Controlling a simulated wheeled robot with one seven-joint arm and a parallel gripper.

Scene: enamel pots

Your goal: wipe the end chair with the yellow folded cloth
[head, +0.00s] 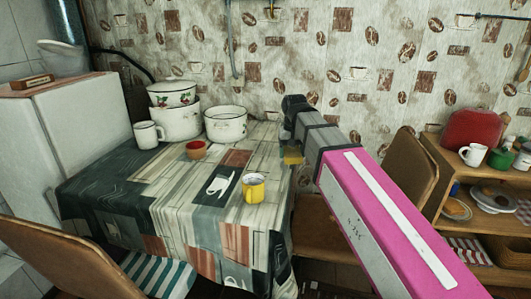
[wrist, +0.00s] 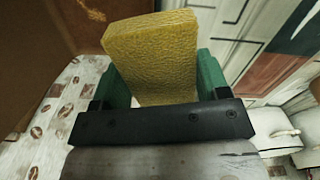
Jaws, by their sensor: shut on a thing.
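The yellow folded cloth (wrist: 152,55) is gripped between the green fingers of my gripper (wrist: 155,82) in the wrist view. In the head view my gripper (head: 292,142) is beside the table's right edge, with a small part of the cloth (head: 292,157) showing below it. The chair at the table's right end has a brown backrest (head: 408,172) and a brown seat (head: 322,228). My arm crosses in front of it and hides part of it. The cloth appears above the seat and apart from it. A brown surface, likely this chair, fills the wrist view's upper left.
The table (head: 120,195) has a patterned cover and holds a yellow mug (head: 254,188), a small brown bowl (head: 196,150), a white mug (head: 147,135) and white enamel pots (head: 226,125). Another chair (head: 50,255) stands front left. A wooden shelf (head: 450,185) with dishes is at right.

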